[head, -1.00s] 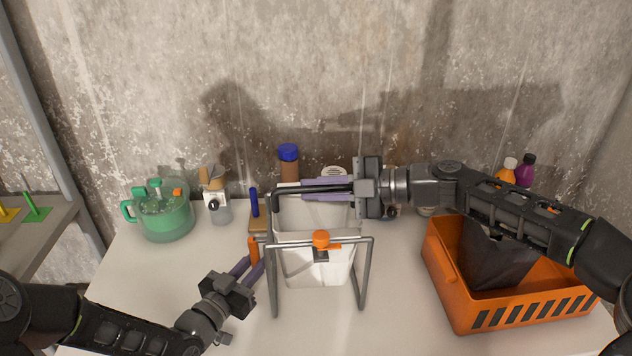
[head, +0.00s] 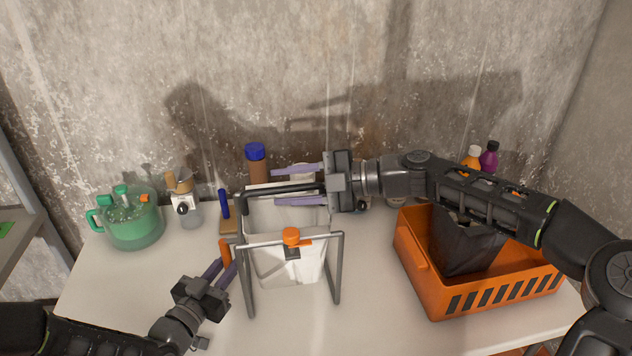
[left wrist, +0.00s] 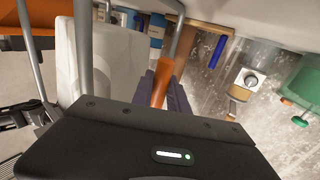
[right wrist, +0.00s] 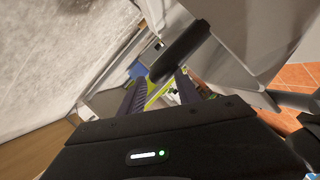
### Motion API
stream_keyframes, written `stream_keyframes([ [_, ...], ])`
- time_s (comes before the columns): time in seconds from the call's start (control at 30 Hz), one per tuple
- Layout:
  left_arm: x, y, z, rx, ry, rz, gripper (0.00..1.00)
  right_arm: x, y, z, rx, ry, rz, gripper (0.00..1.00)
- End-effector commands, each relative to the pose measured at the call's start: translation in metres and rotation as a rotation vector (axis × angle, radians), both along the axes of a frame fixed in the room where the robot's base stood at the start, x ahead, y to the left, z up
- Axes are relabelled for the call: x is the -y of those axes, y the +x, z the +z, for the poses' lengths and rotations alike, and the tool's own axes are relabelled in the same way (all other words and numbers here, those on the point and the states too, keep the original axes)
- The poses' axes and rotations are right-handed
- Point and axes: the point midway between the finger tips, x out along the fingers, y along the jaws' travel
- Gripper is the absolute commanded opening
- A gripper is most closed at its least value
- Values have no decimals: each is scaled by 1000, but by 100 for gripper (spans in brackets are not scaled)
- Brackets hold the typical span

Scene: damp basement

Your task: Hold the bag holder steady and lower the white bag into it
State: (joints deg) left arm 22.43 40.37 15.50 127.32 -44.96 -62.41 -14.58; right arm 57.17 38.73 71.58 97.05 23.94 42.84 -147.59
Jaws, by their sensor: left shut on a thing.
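The bag holder (head: 337,275) is a grey metal frame standing on the table, with an orange clip (head: 291,237) on its front bar and a black bar at the back top. The white bag (head: 312,262) hangs inside the frame; it also shows in the left wrist view (left wrist: 85,65). My left gripper (head: 226,268) is shut on the holder's orange side grip (left wrist: 163,80). My right gripper (head: 285,186) is open above the back of the holder, its fingers spread apart. The black bar (right wrist: 180,50) shows just beyond these fingers in the right wrist view.
An orange crate (head: 425,283) with a black bag (head: 465,240) in it stands at right, under my right arm. A green jug (head: 133,225), a small white device (head: 184,208) and a brown bottle with a blue cap (head: 257,165) stand at the back. The front table is partly clear.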

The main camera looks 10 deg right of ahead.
Motion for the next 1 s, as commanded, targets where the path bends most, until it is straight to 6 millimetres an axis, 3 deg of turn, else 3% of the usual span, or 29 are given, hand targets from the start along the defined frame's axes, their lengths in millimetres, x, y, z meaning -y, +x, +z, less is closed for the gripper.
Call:
stream_keyframes([
  [0.53,0,0,0,0,0,-1,0,91,-32,20,-1,-1,-3,39],
  [0.7,0,0,0,0,0,-1,0,103,-36,23,-1,0,-1,39],
  [1.0,0,0,0,0,0,-1,0,103,-37,24,-1,0,0,39],
])
